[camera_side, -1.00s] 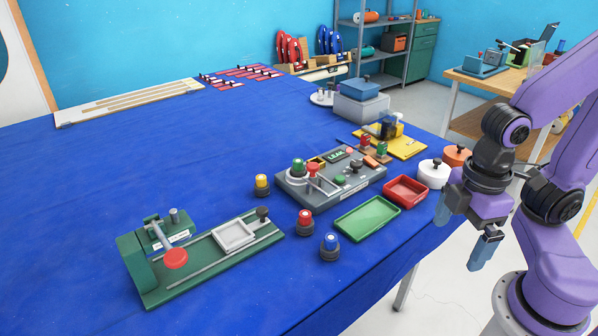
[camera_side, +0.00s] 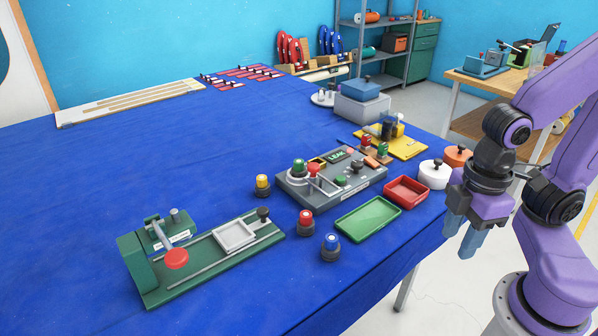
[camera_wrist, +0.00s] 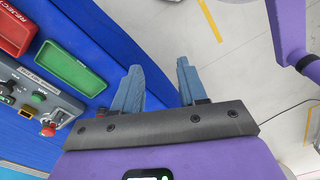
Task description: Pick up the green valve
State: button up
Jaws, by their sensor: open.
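The green-topped valve (camera_side: 298,166) has a dark body and sits in the round holder at the left end of the grey leak tester (camera_side: 322,200), next to a red knob. Loose valves with yellow (camera_side: 262,183), red (camera_side: 305,221) and blue (camera_side: 330,245) tops stand on the blue table around the tester's near side. My gripper (camera_side: 462,238) is open and empty, fingers down, at the table's right edge, well right of the green valve.
A green tray (camera_side: 367,219) and a red tray (camera_side: 406,192) lie between my gripper and the tester. White (camera_side: 434,174) and orange (camera_side: 458,155) round pots stand near the gripper. A green press fixture (camera_side: 200,262) is at front left.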

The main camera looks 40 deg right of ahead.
jog(key=w+a+r+n+t+h, duration=0.15)
jog(key=w+a, duration=0.35)
jog(key=w, duration=0.6)
jog(key=w+a+r+n+t+h, duration=0.1)
jog(key=w+a+n+h, duration=0.2)
jog(key=w+a, duration=0.55)
jog(key=n+h, duration=0.3)
jog(key=h, duration=0.6)
send_near(298, 162)
jog(key=shift+y, duration=0.25)
jog(key=x, duration=0.3)
jog(key=r+x, duration=0.1)
jog(key=x, duration=0.1)
jog(key=shift+w+d+f, duration=0.1)
jog(key=shift+w+d, duration=0.2)
jog(key=shift+d, duration=0.05)
jog(key=shift+f+x, duration=0.15)
jog(key=shift+x, duration=1.15)
jog(key=shift+f+x, duration=0.15)
jog(key=shift+x, duration=1.15)
jog(key=shift+s+a, duration=0.1)
jog(key=shift+s, duration=0.1)
grip_shut()
